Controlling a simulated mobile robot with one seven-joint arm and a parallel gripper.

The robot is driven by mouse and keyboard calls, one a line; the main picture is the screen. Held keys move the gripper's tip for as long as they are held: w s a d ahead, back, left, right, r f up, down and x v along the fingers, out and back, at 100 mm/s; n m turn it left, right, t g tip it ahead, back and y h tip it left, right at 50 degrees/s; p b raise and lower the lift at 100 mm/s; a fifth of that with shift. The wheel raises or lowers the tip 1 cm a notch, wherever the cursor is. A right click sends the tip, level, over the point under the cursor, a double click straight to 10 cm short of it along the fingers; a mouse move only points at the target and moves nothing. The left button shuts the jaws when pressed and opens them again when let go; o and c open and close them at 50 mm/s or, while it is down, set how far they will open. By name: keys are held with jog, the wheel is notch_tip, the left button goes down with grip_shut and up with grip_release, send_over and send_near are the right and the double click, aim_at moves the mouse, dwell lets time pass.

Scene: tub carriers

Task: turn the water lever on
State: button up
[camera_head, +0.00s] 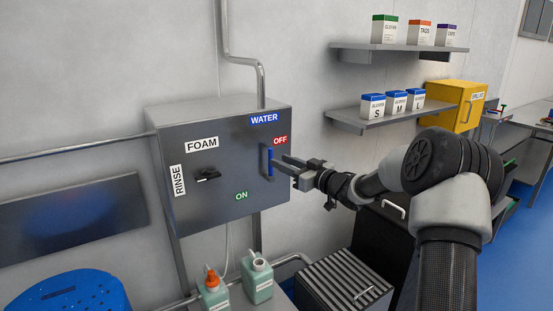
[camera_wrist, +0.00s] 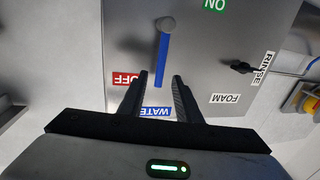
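The water lever (camera_head: 270,162) is a blue bar on the grey control box, under the WATER label (camera_head: 264,119). In the wrist view, which is turned upside down, the lever (camera_wrist: 162,60) runs from a round grey pivot toward the WATER label, so it points up. The OFF label (camera_head: 280,140) is beside its upper end; the green ON label (camera_head: 241,196) is low and to the left. My gripper (camera_head: 282,166) is open in front of the box. In the wrist view its fingers (camera_wrist: 161,77) appear on either side of the lever's free end; contact is not visible.
A black knob (camera_head: 208,174) sits left of the lever between the FOAM and RINSE labels. Bottles (camera_head: 258,280) stand below the box. Shelves with small boxes (camera_head: 373,106) and a yellow cabinet (camera_head: 455,104) are to the right.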

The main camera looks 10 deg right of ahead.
jog(key=x, duration=0.3)
jog(key=shift+w+a, duration=0.15)
jog(key=shift+w, duration=0.1)
grip_shut()
